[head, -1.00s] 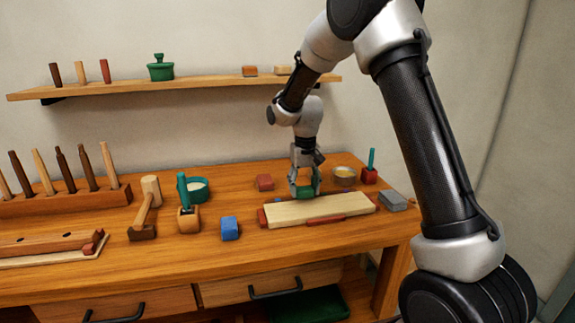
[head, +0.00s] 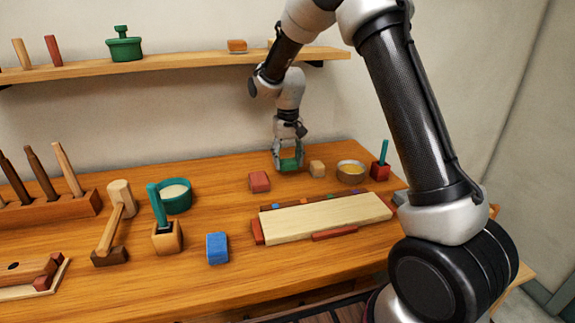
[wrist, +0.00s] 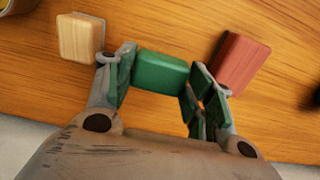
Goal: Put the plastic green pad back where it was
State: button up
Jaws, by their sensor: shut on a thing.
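The green pad (head: 291,160) is a small green block. My gripper (head: 288,165) is shut on it near the back of the bench, between a red block (head: 259,182) on the left and a light wooden block (head: 317,169) on the right. In the wrist view the green pad (wrist: 160,72) sits between the two fingers of my gripper (wrist: 160,80), with the red block (wrist: 235,62) and the wooden block (wrist: 80,37) on either side. I cannot tell whether the pad touches the bench top.
A pale board (head: 325,217) with red pieces lies in front. A metal bowl (head: 351,171), a red holder (head: 380,171), a blue block (head: 217,248), a mallet (head: 116,215) and a teal bowl (head: 174,196) stand around. A shelf (head: 190,63) hangs above the back.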

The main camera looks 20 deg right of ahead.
aim_at(289, 161)
jog(key=shift+s+f, duration=0.2)
jog(key=shift+f, duration=1.35)
jog(key=o, duration=0.9)
jog(key=shift+f, duration=0.15)
notch_tip(289, 161, up, 12)
jog(key=s+d+r+t, duration=0.1)
jog(key=s+d+r, duration=0.3)
jog(key=s, duration=0.4)
jog(key=s+d+r+t, duration=0.1)
jog(key=s+d+r, duration=0.35)
jog(key=s, duration=0.35)
jog(key=s+d+r+t, duration=0.1)
jog(key=s+d+r, duration=0.3)
jog(key=s, duration=0.4)
jog(key=shift+t, duration=0.7)
jog(key=s, duration=0.3)
jog(key=s+d+f, duration=0.1)
jog(key=s, duration=0.3)
jog(key=s+d+f, duration=0.1)
jog(key=s, duration=0.3)
jog(key=shift+d+f, duration=0.2)
